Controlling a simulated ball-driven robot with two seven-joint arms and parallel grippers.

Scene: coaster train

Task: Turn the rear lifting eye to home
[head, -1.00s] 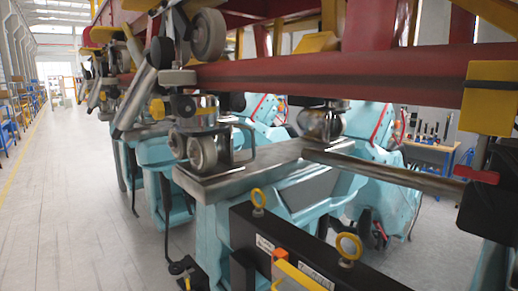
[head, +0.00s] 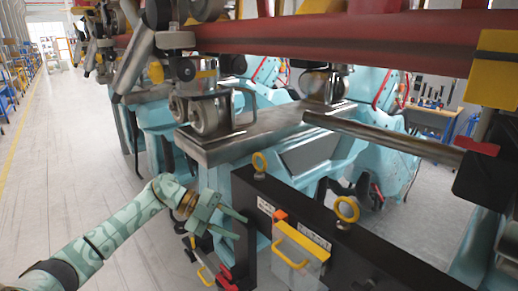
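One lifting eye (head: 259,162) is at the beam's far left end, and the other lifting eye (head: 346,209) is nearer, to the right. I cannot tell for certain which one is the rear. My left gripper (head: 243,228) is at the left end of the beam, below and left of the far eye. Its two fingers are apart with nothing seen between them, and it appears clear of both eyes. My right gripper is not in view.
A dark red rail (head: 330,40) crosses above. A metal bar (head: 375,137) juts over the right side. Open floor (head: 85,170) lies at left.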

